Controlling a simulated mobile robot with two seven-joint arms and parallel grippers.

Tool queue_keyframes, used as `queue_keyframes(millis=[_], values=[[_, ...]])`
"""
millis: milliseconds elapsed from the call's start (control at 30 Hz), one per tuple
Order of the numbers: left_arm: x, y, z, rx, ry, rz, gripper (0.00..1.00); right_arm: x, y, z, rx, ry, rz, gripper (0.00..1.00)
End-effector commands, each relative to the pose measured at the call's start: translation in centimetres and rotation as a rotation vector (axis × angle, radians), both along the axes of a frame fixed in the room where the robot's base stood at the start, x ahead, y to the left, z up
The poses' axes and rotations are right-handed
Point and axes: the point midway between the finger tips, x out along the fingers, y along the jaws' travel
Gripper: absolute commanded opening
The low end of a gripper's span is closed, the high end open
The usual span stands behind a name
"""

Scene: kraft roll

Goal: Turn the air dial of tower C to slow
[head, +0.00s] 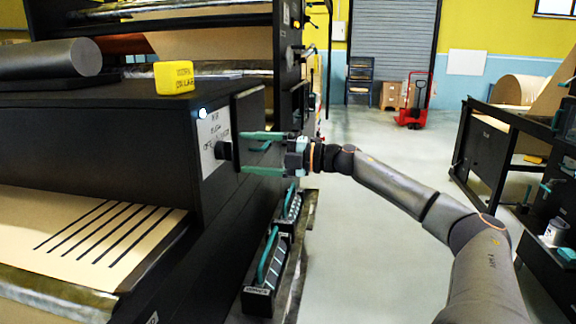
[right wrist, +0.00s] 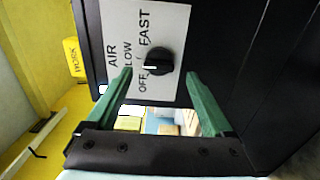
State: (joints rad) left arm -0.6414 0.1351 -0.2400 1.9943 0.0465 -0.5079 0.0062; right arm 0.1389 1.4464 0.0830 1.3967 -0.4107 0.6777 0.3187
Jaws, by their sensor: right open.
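The air dial (head: 223,150) is a black round knob on a white label plate (right wrist: 115,25) on the end face of a dark cabinet. In the right wrist view the dial (right wrist: 161,60) has a white pointer mark facing left, roughly to the SLOW lettering; I cannot tell if it is exactly on it. OFF and FAST lie below and above it. My right gripper (head: 240,153) is open, its green fingers facing the plate. In the right wrist view the gripper (right wrist: 158,76) has one fingertip on each side of the dial, apart from it. My left gripper is out of view.
A yellow block (head: 174,77) and a dark roller (head: 50,60) lie on the cabinet top. Striped kraft paper (head: 60,225) runs below left. The aisle floor (head: 375,245) is clear; a red pallet jack (head: 413,105) stands behind.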

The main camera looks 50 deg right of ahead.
Motion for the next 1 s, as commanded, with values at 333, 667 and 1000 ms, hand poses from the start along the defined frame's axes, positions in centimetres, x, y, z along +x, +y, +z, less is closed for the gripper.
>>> queue_keyframes(millis=[333, 667, 1000], values=[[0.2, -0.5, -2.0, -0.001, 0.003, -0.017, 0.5, -1.4, 0.0, 0.0, 0.0, -0.008, 0.02, 0.86], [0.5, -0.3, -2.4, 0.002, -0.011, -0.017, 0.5, -4.1, -1.6, 0.0, -0.001, -0.003, 0.014, 0.86], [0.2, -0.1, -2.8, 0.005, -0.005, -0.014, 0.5, -7.0, -3.2, 0.1, -0.002, 0.0, 0.012, 0.86]])
